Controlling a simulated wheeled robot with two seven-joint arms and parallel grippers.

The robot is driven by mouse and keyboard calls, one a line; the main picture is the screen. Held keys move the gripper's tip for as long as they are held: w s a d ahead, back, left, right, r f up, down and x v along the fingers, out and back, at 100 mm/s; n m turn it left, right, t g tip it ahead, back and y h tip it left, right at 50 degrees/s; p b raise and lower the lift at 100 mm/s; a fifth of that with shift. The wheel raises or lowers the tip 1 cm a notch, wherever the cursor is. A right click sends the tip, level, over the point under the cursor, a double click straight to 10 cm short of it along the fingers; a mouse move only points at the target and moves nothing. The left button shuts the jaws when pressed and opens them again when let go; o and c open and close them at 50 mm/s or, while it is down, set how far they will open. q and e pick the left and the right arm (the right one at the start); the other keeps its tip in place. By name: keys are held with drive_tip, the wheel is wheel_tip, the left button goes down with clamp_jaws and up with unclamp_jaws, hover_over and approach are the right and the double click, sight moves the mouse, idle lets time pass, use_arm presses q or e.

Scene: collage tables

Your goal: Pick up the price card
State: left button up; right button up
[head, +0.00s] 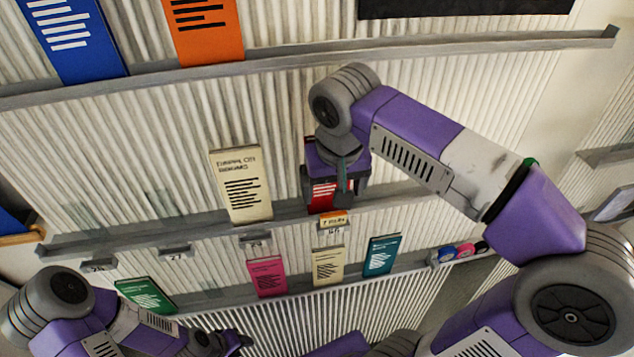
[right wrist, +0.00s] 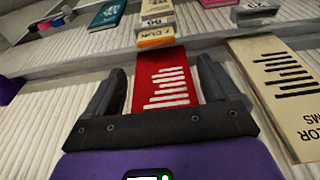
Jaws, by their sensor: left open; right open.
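A small price card (head: 334,219) with an orange band and dark lettering sits at the front edge of the middle shelf, below a red booklet (head: 322,194). The price card (right wrist: 156,38) also shows in the right wrist view, beyond the fingertips. My right gripper (right wrist: 160,78) is open, with its fingers on either side of the red booklet (right wrist: 162,85); I cannot tell whether they touch it. In the head view my right gripper (head: 336,192) hangs in front of the booklet and partly hides it. My left gripper (head: 236,342) is open and empty low in the picture.
A cream booklet (head: 241,186) stands left of the red one on the middle shelf (head: 180,232). Several grey numbered holders, one (head: 176,252) among them, line its front. Pink (head: 267,276), cream (head: 328,266) and teal (head: 382,255) booklets stand on the shelf below.

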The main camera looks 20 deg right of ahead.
sight(334, 214)
drive_tip(key=shift+s+d+r, duration=0.1)
drive_tip(key=shift+s+r, duration=0.05)
drive_tip(key=shift+s, duration=0.25)
wheel_tip(334, 214, down, 7)
drive_tip(key=shift+s+r+b, duration=0.1)
drive_tip(key=shift+b, duration=0.4)
drive_tip(key=shift+c, duration=0.3)
drive_tip(key=c, duration=1.1)
